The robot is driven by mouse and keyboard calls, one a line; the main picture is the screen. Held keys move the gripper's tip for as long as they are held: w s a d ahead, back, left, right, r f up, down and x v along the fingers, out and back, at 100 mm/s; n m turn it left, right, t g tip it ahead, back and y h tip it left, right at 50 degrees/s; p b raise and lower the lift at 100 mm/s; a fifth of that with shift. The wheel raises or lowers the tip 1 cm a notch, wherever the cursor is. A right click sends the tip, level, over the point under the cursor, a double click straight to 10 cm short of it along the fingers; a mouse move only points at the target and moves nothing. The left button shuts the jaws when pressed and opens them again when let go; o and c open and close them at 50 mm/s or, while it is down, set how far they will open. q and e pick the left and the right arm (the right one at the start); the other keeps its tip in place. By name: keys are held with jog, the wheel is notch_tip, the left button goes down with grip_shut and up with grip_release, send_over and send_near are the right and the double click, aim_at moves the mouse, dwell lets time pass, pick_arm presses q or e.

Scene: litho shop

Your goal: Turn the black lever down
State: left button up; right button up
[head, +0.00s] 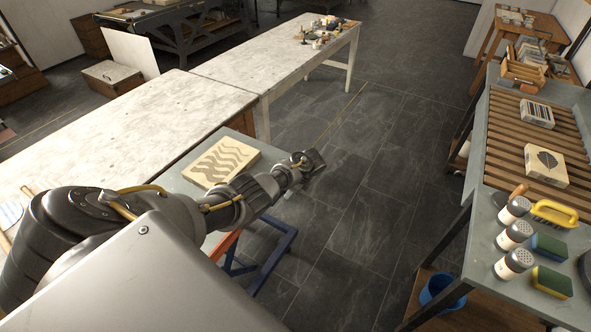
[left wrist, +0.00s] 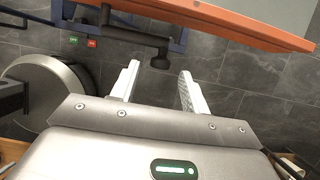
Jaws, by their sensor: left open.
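The black lever (left wrist: 135,37) shows at the top of the left wrist view, in front of a blue frame (left wrist: 178,40). Its arm runs sideways from a dark post and ends in a round knob (left wrist: 160,62). My left gripper (left wrist: 158,75) is open and empty. Its two pale fingers point toward the knob, which appears between and just beyond the fingertips; I see no contact. In the head view my left gripper (head: 310,163) is beside the table with the patterned stone, above the floor. The lever cannot be made out there. My right gripper is not in view.
An orange edge (left wrist: 240,25) lies above the lever; green (left wrist: 72,40) and red (left wrist: 92,43) buttons sit left of it. A patterned stone (head: 222,162) rests on the grey tabletop (head: 180,182). Open floor (head: 370,190) separates it from the right bench (head: 480,240).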

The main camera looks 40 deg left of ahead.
pick_arm(q)
jog(key=shift+v, duration=2.1)
